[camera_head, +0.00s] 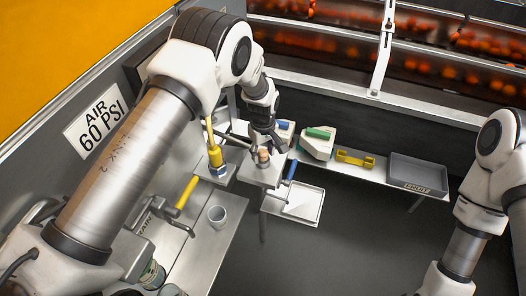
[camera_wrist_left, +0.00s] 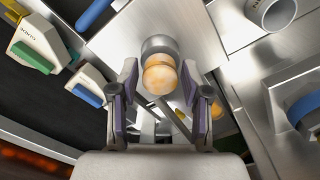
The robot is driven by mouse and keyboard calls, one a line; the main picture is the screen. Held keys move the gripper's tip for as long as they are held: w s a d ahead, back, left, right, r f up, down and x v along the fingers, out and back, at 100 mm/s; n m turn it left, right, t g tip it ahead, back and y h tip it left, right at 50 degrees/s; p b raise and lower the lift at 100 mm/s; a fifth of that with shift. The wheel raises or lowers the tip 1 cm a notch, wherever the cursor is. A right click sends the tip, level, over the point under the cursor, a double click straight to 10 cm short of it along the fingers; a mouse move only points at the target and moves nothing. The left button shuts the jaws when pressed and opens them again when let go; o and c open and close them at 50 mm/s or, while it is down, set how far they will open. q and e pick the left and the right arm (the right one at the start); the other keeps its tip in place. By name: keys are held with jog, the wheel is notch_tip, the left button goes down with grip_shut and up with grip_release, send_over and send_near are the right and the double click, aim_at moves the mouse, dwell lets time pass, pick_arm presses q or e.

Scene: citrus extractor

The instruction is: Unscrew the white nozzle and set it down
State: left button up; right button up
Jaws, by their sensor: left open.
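A pale, peach-tinted nozzle-like piece (camera_head: 263,155) stands on a metal block below my left gripper (camera_head: 267,143). In the left wrist view the rounded piece (camera_wrist_left: 160,73) shows in front of a grey metal collar (camera_wrist_left: 158,46). The two fingers of my left gripper (camera_wrist_left: 160,84) are spread on either side of it, with a gap visible on both sides. Whether it is the white nozzle is hard to tell from its colour. My right arm shows at the right edge; its gripper is out of frame.
A yellow-handled tool (camera_head: 215,155) is left of the block. A white tray (camera_head: 304,203), a green-topped box (camera_head: 318,143), a yellow piece (camera_head: 355,158) and a grey bin (camera_head: 418,175) lie to the right.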

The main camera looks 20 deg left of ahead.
pick_arm(q)
jog(key=m, duration=0.4)
jog(key=shift+m, duration=0.3)
jog(key=m, duration=0.5)
jog(key=shift+m, duration=0.4)
jog(key=c, duration=0.6)
jog(key=n, duration=1.2)
jog(key=o, duration=0.6)
